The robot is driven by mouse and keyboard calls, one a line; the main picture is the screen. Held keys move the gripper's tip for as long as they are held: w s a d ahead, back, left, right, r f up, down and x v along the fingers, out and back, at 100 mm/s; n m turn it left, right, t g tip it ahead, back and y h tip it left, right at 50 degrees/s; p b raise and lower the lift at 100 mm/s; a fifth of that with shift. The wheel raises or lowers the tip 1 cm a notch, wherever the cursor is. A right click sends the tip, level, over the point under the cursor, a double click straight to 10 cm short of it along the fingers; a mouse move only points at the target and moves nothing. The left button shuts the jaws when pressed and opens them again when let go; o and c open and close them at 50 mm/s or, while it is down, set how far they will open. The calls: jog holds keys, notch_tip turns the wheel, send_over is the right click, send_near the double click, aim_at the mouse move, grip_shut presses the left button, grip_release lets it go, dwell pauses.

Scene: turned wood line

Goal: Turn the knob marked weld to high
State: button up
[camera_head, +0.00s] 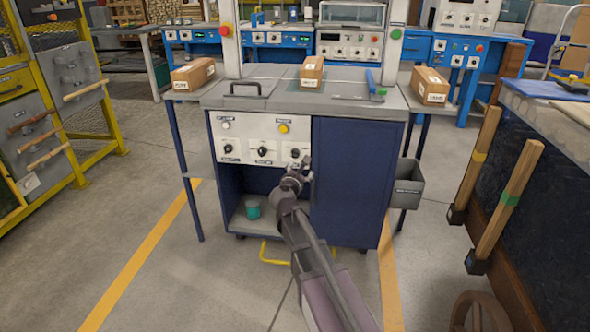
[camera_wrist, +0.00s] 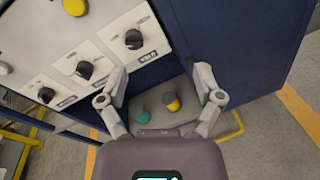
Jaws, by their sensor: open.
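The control panel (camera_head: 262,137) on the blue cabinet has a row of three black knobs on white plates. The right knob (camera_head: 295,153) is the nearest to my gripper (camera_head: 299,170); it also shows in the wrist view (camera_wrist: 133,39). The short label under it (camera_wrist: 150,56) seems to read weld, but it is blurred. The middle knob (camera_wrist: 84,70) and left knob (camera_wrist: 46,95) carry longer labels that I cannot read surely. My gripper (camera_wrist: 160,74) is open and empty, its fingers apart from the right knob and below it.
A yellow button (camera_head: 283,128) and a white one (camera_head: 225,125) sit above the knobs. A teal cup (camera_head: 253,212) and a yellow-topped cylinder (camera_wrist: 172,102) stand in the open bay below. A blue door (camera_head: 350,180) is to the right. Boxes (camera_head: 312,72) lie on top.

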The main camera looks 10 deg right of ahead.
aim_at(294, 156)
jog(key=shift+w+a+f+n+t+y+b, duration=0.4)
jog(key=shift+a+f+n+b, duration=0.25)
jog(key=shift+n, duration=0.25)
jog(key=shift+w+a+f+n+t+y+b, duration=0.2)
jog(key=shift+w+a+f+n+t+b, duration=0.2)
jog(key=shift+a+f+n+b, duration=0.35)
jog(key=shift+w+a+f+n+t+y+b, duration=0.3)
jog(key=shift+w+a+f+n+b, duration=0.3)
jog(key=shift+n, duration=0.45)
jog(key=shift+d+r, duration=0.15)
jog(key=x, duration=1.3)
jog(key=shift+w+d, duration=0.1)
jog(key=shift+w, duration=0.2)
jog(key=c, duration=1.2)
